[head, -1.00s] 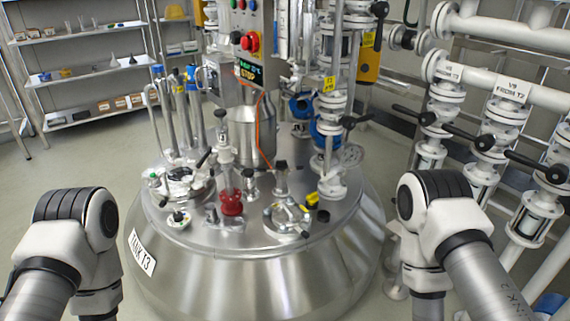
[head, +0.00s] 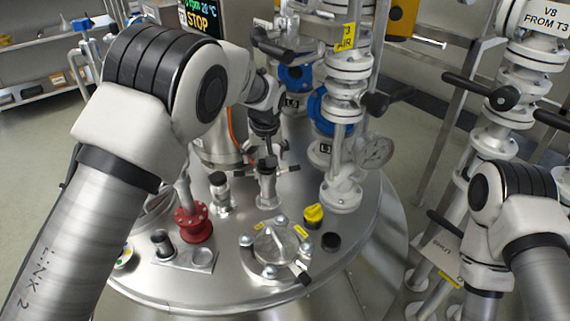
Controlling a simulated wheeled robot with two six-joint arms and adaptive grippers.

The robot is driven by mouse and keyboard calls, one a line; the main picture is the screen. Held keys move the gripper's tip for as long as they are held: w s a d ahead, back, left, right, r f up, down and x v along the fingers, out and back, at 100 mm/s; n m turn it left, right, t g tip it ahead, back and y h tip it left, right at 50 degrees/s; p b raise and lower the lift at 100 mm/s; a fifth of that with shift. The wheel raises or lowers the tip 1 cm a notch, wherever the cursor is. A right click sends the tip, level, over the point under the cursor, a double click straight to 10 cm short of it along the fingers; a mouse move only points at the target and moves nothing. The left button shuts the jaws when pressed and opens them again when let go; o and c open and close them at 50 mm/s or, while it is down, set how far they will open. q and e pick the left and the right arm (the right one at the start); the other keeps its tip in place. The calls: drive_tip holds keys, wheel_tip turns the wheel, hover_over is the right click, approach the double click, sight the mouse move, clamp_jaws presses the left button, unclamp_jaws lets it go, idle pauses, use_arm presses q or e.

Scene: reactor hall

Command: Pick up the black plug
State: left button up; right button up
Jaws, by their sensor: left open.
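A short, round black piece (head: 331,241), which looks like the black plug, sits on the steel tank lid (head: 215,285), just in front of a yellow knob-like piece (head: 313,214). My left arm reaches in from the left across the lid. My left gripper (head: 268,148) is open and points down over a metal fitting with a dark top (head: 267,185), behind and left of the black piece and apart from it. Whether the fingers touch the fitting cannot be told. My right arm is at the right edge; its gripper is out of view.
A round clamped hatch (head: 275,250) is left of the black piece. A red flanged fitting (head: 193,222) and a small metal plate with a dark-topped cylinder (head: 162,243) stand farther left.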

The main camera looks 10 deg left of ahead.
sight(267, 169)
use_arm(q)
drive_tip(key=shift+w+d+r+t+b, duration=0.1)
drive_tip(key=shift+d+r+t+b, duration=0.1)
drive_tip(key=shift+r, duration=0.4)
drive_tip(key=shift+w+d+r+t+b, duration=0.1)
drive_tip(key=shift+d+r+t+b, duration=0.1)
drive_tip(key=shift+r, duration=0.35)
drive_tip(key=shift+s+f, duration=0.1)
drive_tip(key=b+x, duration=0.3)
drive_tip(key=x, duration=0.4)
drive_tip(key=shift+a, duration=0.1)
drive_tip(key=shift+f, duration=0.15)
drive_tip(key=shift+c, duration=0.3)
drive_tip(key=c, duration=1.2)
use_arm(e)
wheel_tip(267, 169, down, 5)
drive_tip(key=shift+s, duration=0.15)
